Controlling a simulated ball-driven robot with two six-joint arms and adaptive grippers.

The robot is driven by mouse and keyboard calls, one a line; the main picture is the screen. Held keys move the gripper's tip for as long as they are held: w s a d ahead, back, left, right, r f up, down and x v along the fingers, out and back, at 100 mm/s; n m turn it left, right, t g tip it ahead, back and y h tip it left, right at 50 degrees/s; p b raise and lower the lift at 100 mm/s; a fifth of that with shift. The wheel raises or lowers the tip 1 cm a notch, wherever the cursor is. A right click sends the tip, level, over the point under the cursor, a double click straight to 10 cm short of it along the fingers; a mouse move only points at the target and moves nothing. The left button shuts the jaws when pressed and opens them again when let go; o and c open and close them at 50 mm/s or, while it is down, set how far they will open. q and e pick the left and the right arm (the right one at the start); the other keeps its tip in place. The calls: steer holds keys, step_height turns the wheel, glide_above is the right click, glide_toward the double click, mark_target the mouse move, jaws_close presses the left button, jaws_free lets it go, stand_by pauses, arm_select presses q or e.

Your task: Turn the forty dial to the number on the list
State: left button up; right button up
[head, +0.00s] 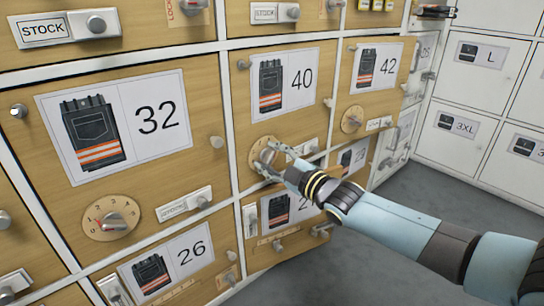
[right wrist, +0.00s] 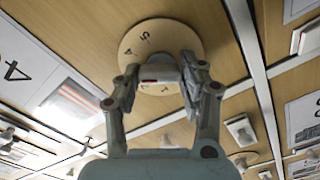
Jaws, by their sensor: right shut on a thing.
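The forty dial (head: 262,150) is a round wooden disc on the door below the 40 picture card (head: 285,83). My right gripper (head: 277,163) is at this dial and covers part of it in the head view. In the right wrist view, the fingers of my right gripper (right wrist: 160,74) are shut on the dial's grey knob, one finger on each side. The dial's disc (right wrist: 165,32) shows a few black digits near its rim; others are hidden behind the fingers. I cannot tell its setting. No list is in view. My left gripper is not in view.
The 32 door has its own dial (head: 110,218) with a knob, and the 42 door has another dial (head: 352,119). Small knobs and label holders (head: 186,204) stick out around. White lockers (head: 478,110) stand at the right. Grey floor (head: 420,195) is clear.

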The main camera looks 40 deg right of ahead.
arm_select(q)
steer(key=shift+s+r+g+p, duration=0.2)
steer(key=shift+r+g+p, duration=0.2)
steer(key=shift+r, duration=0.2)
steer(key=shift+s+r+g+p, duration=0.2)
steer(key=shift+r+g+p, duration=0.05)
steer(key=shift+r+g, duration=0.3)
arm_select(e)
steer(key=m, duration=0.5)
steer(key=shift+d, duration=0.1)
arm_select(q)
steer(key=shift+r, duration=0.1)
arm_select(e)
steer(key=shift+f, duration=0.1)
steer(key=o, duration=1.2)
steer(key=shift+c, duration=0.2)
steer(key=s, duration=1.2)
steer(key=shift+d, duration=0.45)
